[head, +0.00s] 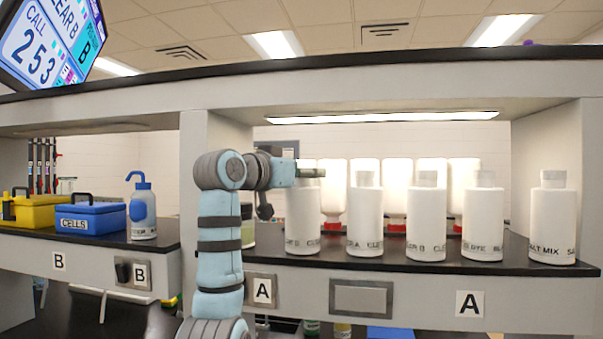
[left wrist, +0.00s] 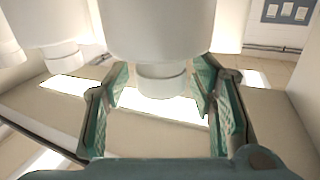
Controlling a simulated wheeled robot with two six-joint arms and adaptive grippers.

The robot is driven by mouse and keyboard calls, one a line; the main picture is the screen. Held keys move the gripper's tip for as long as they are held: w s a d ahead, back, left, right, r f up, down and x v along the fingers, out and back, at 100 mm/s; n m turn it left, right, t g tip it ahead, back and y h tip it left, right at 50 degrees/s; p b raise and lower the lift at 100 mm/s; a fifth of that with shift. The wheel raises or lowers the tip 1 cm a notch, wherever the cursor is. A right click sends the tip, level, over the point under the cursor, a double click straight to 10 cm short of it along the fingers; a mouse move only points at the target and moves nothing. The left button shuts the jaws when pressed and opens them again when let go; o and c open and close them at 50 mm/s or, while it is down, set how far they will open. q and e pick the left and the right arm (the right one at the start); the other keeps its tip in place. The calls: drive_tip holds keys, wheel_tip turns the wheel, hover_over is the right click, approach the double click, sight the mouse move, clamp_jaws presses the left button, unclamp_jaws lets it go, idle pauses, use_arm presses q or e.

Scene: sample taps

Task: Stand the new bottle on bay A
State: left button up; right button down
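Several white capped bottles with printed labels stand in a row on the black shelf of the bay marked A (head: 470,304). The leftmost is a white bottle (head: 302,222), with another bottle (head: 364,225) just right of it; I cannot tell which is the new one. My left gripper (head: 311,173) is at the top of the leftmost bottle. In the left wrist view, its green fingers stand apart on either side of a white bottle's cap (left wrist: 162,82), with gaps showing, so it is open. My right gripper is not in view.
White containers with red bases (head: 396,200) stand behind the row. A divider post (head: 195,160) separates this bay from the left bay, marked B (head: 59,261), holding a blue box (head: 90,218), a yellow box (head: 37,212) and a blue bottle (head: 143,212). A screen (head: 52,42) hangs above.

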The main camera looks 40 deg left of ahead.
use_arm(q)
drive_tip(key=shift+r, duration=0.1)
drive_tip(key=shift+s, duration=0.35)
drive_tip(key=s+d+b, duration=0.1)
drive_tip(key=s+b, duration=0.2)
drive_tip(key=s, duration=0.8)
drive_tip(key=shift+s+d+b, duration=0.15)
drive_tip(key=shift+d+b, duration=0.15)
drive_tip(key=shift+r, duration=0.1)
drive_tip(key=shift+a, duration=0.1)
